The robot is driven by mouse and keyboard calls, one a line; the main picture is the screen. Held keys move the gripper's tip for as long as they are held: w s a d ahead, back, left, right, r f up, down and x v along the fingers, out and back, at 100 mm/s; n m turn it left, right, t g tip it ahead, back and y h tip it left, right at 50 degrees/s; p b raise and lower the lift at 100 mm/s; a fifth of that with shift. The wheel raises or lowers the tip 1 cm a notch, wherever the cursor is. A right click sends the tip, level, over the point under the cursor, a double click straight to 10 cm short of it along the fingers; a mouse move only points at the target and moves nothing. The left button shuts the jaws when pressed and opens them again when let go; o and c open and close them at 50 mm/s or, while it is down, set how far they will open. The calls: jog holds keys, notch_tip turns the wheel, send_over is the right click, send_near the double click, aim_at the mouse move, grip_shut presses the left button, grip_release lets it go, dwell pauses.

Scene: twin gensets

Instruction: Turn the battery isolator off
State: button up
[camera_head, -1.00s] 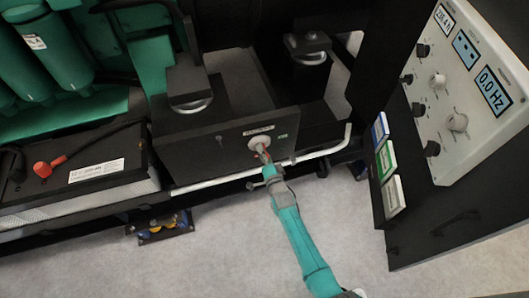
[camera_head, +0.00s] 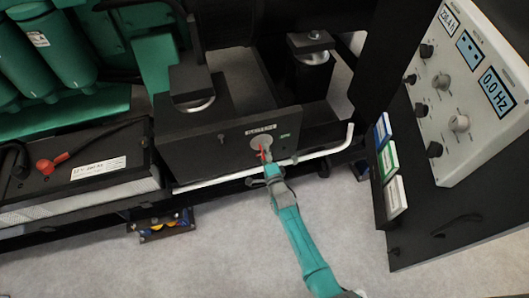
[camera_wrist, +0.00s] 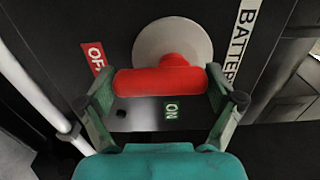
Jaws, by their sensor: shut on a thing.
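The battery isolator has a red handle (camera_wrist: 160,82) on a pale round plate (camera_wrist: 190,42) on a dark panel. In the wrist view, the handle lies nearly level, with its left end beside the red OFF label (camera_wrist: 95,58). The green ON label (camera_wrist: 171,110) is below the handle. My gripper (camera_wrist: 165,100) has a finger at each end of the handle and is shut on it. In the head view, my gripper (camera_head: 267,163) reaches up to the isolator plate (camera_head: 261,143); only a little red shows there.
A pale rail (camera_head: 225,180) runs just below the panel. A battery (camera_head: 85,170) with a red terminal cap is at left. A control cabinet (camera_head: 465,105) with knobs and displays stands at right. The grey floor (camera_head: 235,245) in front is open.

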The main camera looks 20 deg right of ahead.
jog(key=o, duration=0.8)
jog(key=s, duration=1.2)
